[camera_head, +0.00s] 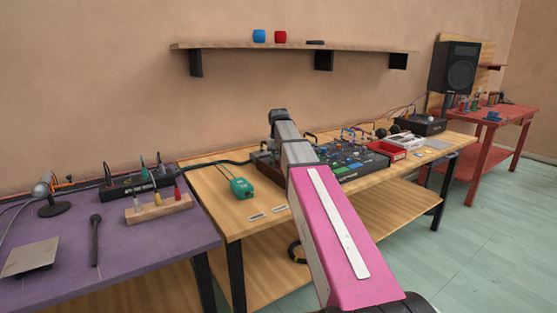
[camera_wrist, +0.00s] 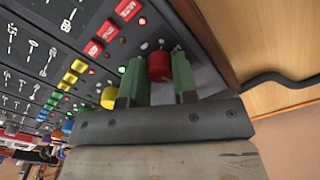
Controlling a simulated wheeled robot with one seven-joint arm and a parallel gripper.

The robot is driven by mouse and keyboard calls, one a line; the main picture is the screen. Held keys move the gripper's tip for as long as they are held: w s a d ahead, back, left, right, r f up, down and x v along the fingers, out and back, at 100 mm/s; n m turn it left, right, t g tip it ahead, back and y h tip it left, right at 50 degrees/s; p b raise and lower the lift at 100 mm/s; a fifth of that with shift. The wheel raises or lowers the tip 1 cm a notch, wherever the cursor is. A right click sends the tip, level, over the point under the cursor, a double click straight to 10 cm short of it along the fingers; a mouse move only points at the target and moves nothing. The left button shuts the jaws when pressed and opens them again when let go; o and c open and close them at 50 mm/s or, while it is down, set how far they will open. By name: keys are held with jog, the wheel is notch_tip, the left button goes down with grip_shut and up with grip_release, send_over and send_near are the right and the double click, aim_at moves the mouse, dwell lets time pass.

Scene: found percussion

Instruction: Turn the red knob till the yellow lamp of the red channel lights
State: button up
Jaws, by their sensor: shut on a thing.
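The red knob (camera_wrist: 160,66) stands on the dark panel (camera_wrist: 205,70) in the wrist view. My gripper (camera_wrist: 158,78) has its two green fingers on either side of the knob, shut on it. Small round lamps (camera_wrist: 144,46) sit beside the knob on the panel. I cannot make out a lit yellow lamp among them. In the head view, my arm hides the gripper, the knob and the left part of the dark console (camera_head: 350,172).
Red buttons (camera_wrist: 94,48), yellow buttons (camera_wrist: 79,66) and a yellow knob (camera_wrist: 110,97) lie close by on the panel. A black cable (camera_wrist: 285,78) runs over the wooden table. A green device (camera_head: 241,188) lies left of the console.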

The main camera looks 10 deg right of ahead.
aim_at(278, 160)
jog(key=o, duration=0.9)
notch_tip(278, 160, up, 11)
jog(key=shift+f, duration=0.1)
dwell(0.3)
